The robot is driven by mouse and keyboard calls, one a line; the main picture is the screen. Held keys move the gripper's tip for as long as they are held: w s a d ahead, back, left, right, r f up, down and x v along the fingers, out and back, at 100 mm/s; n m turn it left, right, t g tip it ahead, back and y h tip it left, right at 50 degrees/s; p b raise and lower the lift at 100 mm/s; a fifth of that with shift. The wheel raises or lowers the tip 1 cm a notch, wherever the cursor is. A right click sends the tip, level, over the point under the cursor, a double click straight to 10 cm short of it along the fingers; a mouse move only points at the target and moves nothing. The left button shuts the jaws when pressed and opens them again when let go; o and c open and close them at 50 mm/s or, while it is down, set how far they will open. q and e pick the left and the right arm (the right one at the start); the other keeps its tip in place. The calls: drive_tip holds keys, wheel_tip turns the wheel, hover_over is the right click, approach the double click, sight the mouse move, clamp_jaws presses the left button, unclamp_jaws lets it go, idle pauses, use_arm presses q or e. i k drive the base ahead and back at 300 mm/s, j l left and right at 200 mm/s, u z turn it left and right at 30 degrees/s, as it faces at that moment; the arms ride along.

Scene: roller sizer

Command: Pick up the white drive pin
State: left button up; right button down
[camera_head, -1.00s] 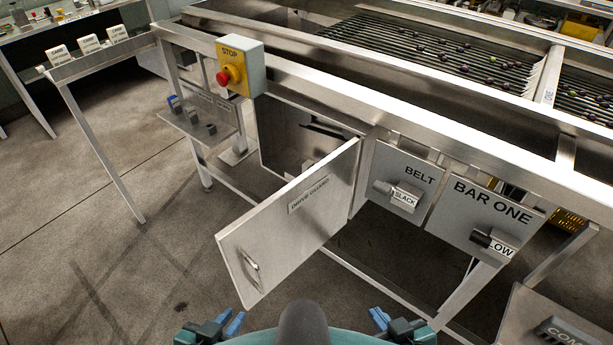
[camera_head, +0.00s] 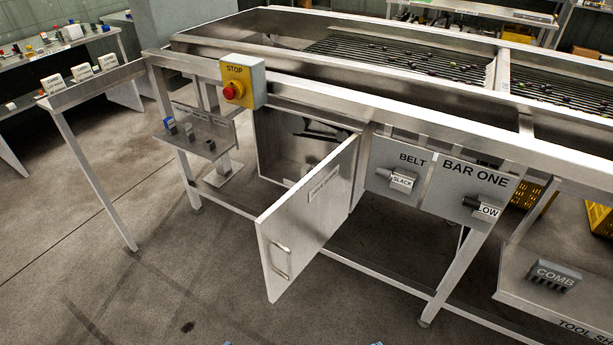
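I cannot make out the white drive pin for certain. A small shelf (camera_head: 222,136) on the left of the machine holds a blue piece (camera_head: 169,124) and darker pieces, too small to tell apart. The drive guard door (camera_head: 305,228) stands open, and the cabinet (camera_head: 282,143) behind it is partly hidden by the door. Something small and pale lies low inside the cabinet. Of my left gripper (camera_head: 228,343) and my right gripper (camera_head: 376,343), only blue tip slivers show at the bottom edge, well away from the shelf and cabinet.
A yellow stop box (camera_head: 243,82) with a red button sits on the front rail. Panels marked BELT (camera_head: 398,172) and BAR ONE (camera_head: 468,195) are right of the door. A card rack (camera_head: 90,88) stands left. A comb (camera_head: 553,277) lies on the right shelf. Front floor is clear.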

sight(306, 167)
drive_tip(key=i+j+z, duration=0.1)
drive_tip(key=j, duration=0.8)
drive_tip(key=i+j+z, duration=0.1)
drive_tip(key=j, duration=0.8)
drive_tip(key=i+j, duration=0.2)
drive_tip(key=j, duration=0.15)
drive_tip(key=i+j+z, duration=0.15)
drive_tip(key=i+j, duration=0.25)
drive_tip(key=j, duration=0.25)
drive_tip(key=i+z, duration=0.2)
drive_tip(key=i, duration=0.85)
